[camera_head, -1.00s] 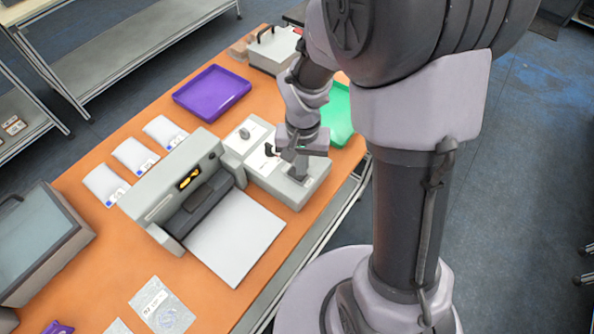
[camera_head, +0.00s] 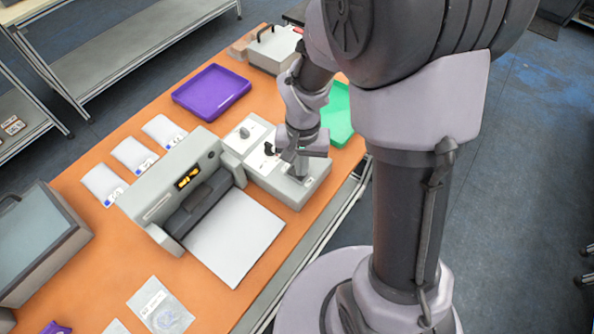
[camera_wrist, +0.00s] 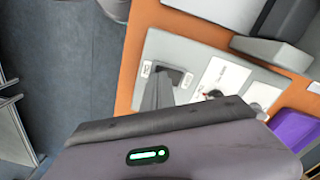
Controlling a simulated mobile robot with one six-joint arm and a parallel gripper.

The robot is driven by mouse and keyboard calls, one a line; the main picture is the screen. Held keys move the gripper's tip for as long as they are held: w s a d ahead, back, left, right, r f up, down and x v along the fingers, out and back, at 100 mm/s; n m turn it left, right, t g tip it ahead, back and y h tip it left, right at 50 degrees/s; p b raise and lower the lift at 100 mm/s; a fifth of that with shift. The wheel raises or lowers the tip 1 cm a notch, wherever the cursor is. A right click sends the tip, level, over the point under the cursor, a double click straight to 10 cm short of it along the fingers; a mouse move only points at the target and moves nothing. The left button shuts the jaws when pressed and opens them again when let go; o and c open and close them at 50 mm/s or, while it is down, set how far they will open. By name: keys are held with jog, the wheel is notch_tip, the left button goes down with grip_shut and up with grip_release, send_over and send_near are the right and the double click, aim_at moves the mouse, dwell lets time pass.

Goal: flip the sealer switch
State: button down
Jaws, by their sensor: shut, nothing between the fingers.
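The sealer (camera_head: 160,205) is a pale grey machine on the orange table, with a lit yellow display. Its control box (camera_head: 262,178) extends to the right and carries a grey knob, a small black lever and white label plates. My gripper (camera_head: 300,172) is shut and empty, pointing down at the right end of this box. In the wrist view, the shut fingertips (camera_wrist: 160,95) are at a dark switch (camera_wrist: 180,76) set in the box, with small labels on both sides. The fingers partly cover the switch. I cannot tell its position or whether they touch it.
A purple tray (camera_head: 212,92) lies behind the sealer, and a green tray (camera_head: 338,115) is at the right edge. Several white pouches (camera_head: 135,155) lie to the left. A white plate (camera_head: 235,240) is in front of the sealer.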

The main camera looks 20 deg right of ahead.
jog(key=shift+f+b, duration=0.4)
jog(key=shift+f, duration=0.1)
notch_tip(320, 180, up, 7)
jog(key=p, duration=0.5)
jog(key=shift+p, duration=0.3)
jog(key=shift+r, duration=0.1)
